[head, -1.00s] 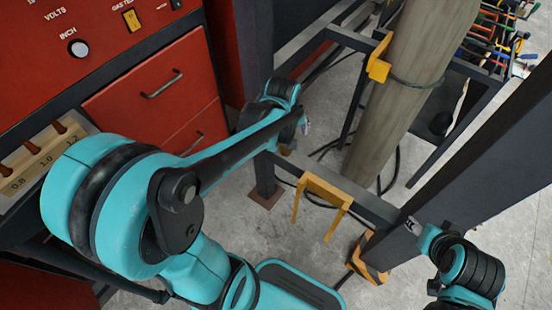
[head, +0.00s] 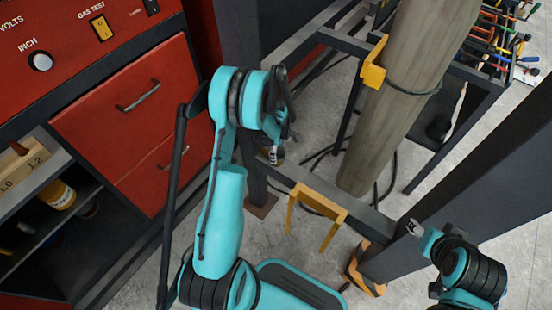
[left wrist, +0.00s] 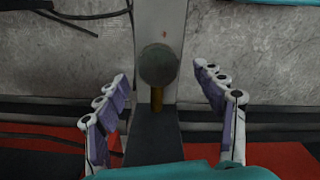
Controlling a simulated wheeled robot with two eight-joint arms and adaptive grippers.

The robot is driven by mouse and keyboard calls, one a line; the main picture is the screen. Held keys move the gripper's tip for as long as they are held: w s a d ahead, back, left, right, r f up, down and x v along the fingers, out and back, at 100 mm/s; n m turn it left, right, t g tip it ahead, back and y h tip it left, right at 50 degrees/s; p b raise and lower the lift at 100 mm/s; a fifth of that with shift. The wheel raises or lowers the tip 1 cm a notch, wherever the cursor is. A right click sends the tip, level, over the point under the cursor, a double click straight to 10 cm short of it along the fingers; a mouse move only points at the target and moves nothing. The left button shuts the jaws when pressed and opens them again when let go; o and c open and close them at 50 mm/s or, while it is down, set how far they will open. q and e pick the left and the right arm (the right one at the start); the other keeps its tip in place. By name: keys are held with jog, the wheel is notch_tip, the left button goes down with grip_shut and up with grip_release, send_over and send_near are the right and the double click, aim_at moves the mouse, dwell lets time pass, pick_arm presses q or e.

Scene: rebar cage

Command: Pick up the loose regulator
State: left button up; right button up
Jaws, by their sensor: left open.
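The regulator shows in the left wrist view as a dark grey round body (left wrist: 158,66) with a short brass stem (left wrist: 157,98). It sits on a grey steel beam, between the spread fingers and apart from both. In the head view a small brass and pale piece (head: 274,156), seemingly the regulator, is at the beam's left end, partly hidden by my left gripper. My left gripper (head: 284,130) is open above it; its open fingers also show in the left wrist view (left wrist: 161,73). My right gripper (head: 413,227) is at the lower right, too small to read.
The steel frame's beam (head: 330,193) carries a yellow bracket (head: 317,205). A thick post (head: 405,95) leans behind it, and a dark girder (head: 470,190) crosses at right. A red cabinet (head: 120,110) stands at left. A tool rack (head: 490,50) is at the upper right.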

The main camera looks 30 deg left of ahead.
pick_arm(q)
jog(key=f, duration=0.1)
jog(key=f+b, duration=0.1)
jog(key=f, duration=0.1)
jog(key=f+b, duration=0.1)
jog(key=shift+w+a+f, duration=0.15)
jog(key=shift+a+f, duration=0.1)
jog(key=shift+f, duration=0.1)
jog(key=shift+r, duration=0.1)
grip_shut()
jog(key=shift+r, duration=0.15)
